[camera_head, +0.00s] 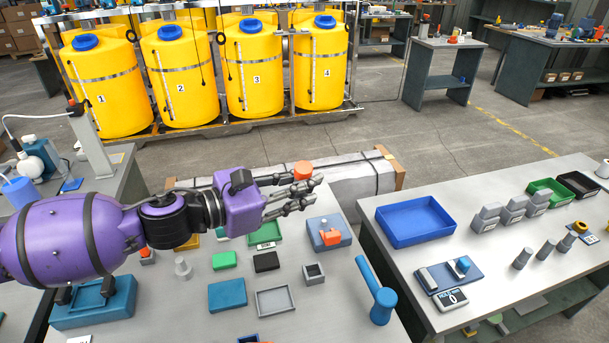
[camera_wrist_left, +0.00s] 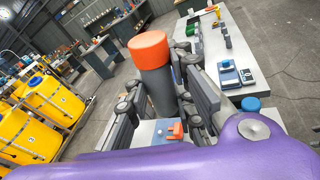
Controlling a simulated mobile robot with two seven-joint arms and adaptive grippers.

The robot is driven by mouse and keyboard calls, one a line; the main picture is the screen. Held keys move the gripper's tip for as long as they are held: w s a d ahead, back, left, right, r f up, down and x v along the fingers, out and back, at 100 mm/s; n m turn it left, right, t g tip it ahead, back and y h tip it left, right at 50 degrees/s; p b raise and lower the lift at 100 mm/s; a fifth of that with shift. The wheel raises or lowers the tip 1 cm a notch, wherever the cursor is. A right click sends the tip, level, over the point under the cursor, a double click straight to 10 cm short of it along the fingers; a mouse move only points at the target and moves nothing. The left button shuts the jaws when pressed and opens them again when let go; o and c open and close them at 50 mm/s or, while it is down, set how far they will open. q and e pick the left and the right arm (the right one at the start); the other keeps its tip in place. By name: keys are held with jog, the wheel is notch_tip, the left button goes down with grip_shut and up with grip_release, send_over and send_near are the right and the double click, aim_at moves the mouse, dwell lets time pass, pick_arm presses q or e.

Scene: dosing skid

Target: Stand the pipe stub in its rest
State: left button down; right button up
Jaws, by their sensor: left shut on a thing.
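The pipe stub, a dark grey cylinder with an orange end (camera_wrist_left: 149,48), stands between the fingers of my left gripper (camera_wrist_left: 160,98) in the left wrist view. The gripper is shut on it. In the head view my left gripper (camera_head: 297,194) is above the back of the near table, and the stub's orange end (camera_head: 303,169) shows over the fingers. The fingers hide most of its grey body. A small grey square socket (camera_head: 314,273) sits on the table below and right of the gripper. I cannot tell if it is the stub's rest. My right gripper is not in view.
A blue block with an orange part (camera_head: 329,234) stands near, below the gripper. A blue angled handle (camera_head: 377,290) rises at the table's right edge. Green, teal and grey trays (camera_head: 275,302) fill the middle. A gap separates the right table with its blue bin (camera_head: 416,222).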

pick_arm(q)
jog(key=shift+s+a+f+m+g+h, duration=0.25)
jog(key=shift+f+m+g+h, duration=0.3)
jog(key=shift+m+g, duration=0.65)
jog(key=shift+s+a+f+m+g+h, duration=0.1)
jog(key=shift+a+f+m+g+h, duration=0.25)
jog(key=shift+f+m+g, duration=0.8)
jog(key=shift+s+a+f+m+g+h, duration=0.2)
jog(key=shift+m+g+h, duration=0.45)
jog(key=shift+g, duration=1)
jog(key=w+d+r+n+t+y, duration=0.2)
jog(key=w+n+t, duration=0.2)
jog(key=w+t, duration=0.15)
jog(key=s+a+f+n+t+y, duration=0.3)
jog(key=s+a+n+t+y, duration=0.2)
jog(key=s+a+n+y, duration=0.1)
jog(key=s+a+f+n+t+y, duration=0.4)
jog(key=s+a+n+y, duration=0.3)
jog(key=a+y, duration=0.1)
jog(key=shift+s+a+f+t+y, duration=0.15)
jog(key=shift+a+f+t+y, duration=0.1)
jog(key=shift+t+y, duration=0.1)
